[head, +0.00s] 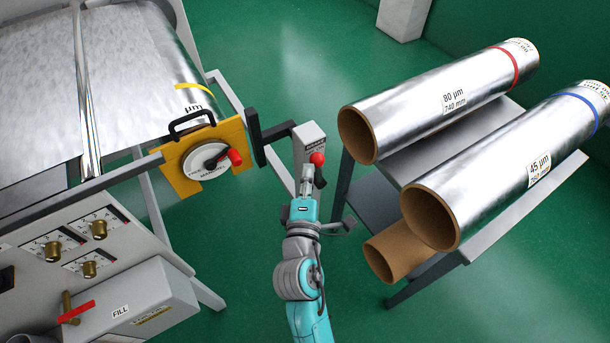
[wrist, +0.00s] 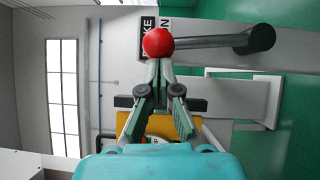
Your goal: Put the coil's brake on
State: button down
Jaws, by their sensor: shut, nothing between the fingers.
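The brake lever has a red ball knob (head: 317,158) and a dark arm, on a grey post (head: 308,138) beside the coil's frame. In the wrist view the red knob (wrist: 158,43) is just beyond my fingertips, and the lever's grey arm (wrist: 215,41) runs right to a round pivot. A label (wrist: 178,26) behind it is partly hidden; "KE" and "N" show. My gripper (head: 307,172) is shut and empty, its tips right at the knob; I cannot tell whether they touch. The coil (head: 180,62) is silver foil with a yellow band.
A yellow plate (head: 232,140) with a white dial and red-handled crank sits at the coil's end. A rack at the right holds foil rolls marked 80 µm (head: 440,100) and 45 µm (head: 510,170). A grey box (head: 140,305) marked FILL stands at lower left.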

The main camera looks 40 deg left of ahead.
jog(key=shift+w+d+r+m+g+h, duration=0.15)
jog(key=shift+w+d+r+m+g, duration=0.15)
jog(key=shift+w+m, duration=0.3)
jog(key=shift+w+d+r+m+g+h, duration=0.15)
jog(key=shift+w+d+r+m+g, duration=0.15)
jog(key=shift+w+m, duration=0.3)
jog(key=shift+w+d+f+m+g+h, duration=0.1)
jog(key=shift+w+d+m+g, duration=0.3)
jog(key=shift+w, duration=0.5)
jog(key=shift+w+d+m+g+h, duration=0.1)
jog(key=shift+w+d+m+g, duration=0.3)
jog(key=shift+w, duration=0.55)
jog(key=shift+w+d+f+m+g+h, duration=0.1)
jog(key=shift+w+d+m+g, duration=0.15)
jog(key=shift+w+m+g, duration=0.5)
jog(key=shift+w+n, duration=0.15)
jog(key=shift+n, duration=0.1)
jog(key=shift+r, duration=0.1)
